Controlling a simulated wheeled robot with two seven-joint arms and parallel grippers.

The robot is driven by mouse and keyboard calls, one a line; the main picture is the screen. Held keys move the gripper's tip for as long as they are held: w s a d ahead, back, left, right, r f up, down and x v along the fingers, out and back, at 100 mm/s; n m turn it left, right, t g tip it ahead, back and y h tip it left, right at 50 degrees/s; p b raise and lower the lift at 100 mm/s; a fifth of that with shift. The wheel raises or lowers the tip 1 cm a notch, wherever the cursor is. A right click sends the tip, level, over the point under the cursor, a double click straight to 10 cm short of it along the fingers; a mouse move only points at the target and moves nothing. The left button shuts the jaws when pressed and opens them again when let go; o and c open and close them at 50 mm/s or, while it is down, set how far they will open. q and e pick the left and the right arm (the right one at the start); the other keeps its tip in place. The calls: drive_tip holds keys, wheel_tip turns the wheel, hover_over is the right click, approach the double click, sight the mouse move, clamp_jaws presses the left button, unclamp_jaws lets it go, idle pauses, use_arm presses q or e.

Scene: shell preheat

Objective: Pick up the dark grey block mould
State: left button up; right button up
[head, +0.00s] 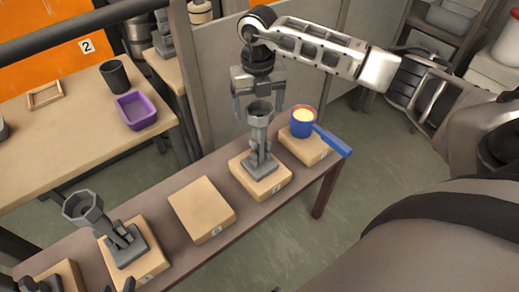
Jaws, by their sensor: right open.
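Several dark grey pieces are in view, and I cannot tell for certain which is the block mould. One (261,158) stands upright on a wooden block on the narrow bench, with a flat base, a stem and a cup-shaped top. My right gripper (259,110) points down from above, its fingers apart on either side of that cup top; I cannot tell whether they touch it. A second grey piece (124,243), with a wide cup leaning left, is on a block at lower left. Dark tips at the bottom edge may be my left gripper (120,286), mostly cut off.
A blue-handled pan (303,125) with yellowish contents sits on the right-hand block. An empty wooden block (202,210) lies between the grey pieces. The left table holds a purple tray (137,110), a dark cup (115,75) and a wooden frame (45,94). A grey partition stands behind the bench.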

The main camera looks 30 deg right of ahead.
sight(260, 114)
wheel_tip(260, 114, down, 4)
drive_tip(key=shift+s+d+f, duration=0.1)
drive_tip(key=shift+f, duration=0.05)
drive_tip(key=c, duration=1.7)
drive_tip(key=shift+c, duration=0.2)
drive_tip(key=shift+r, duration=0.25)
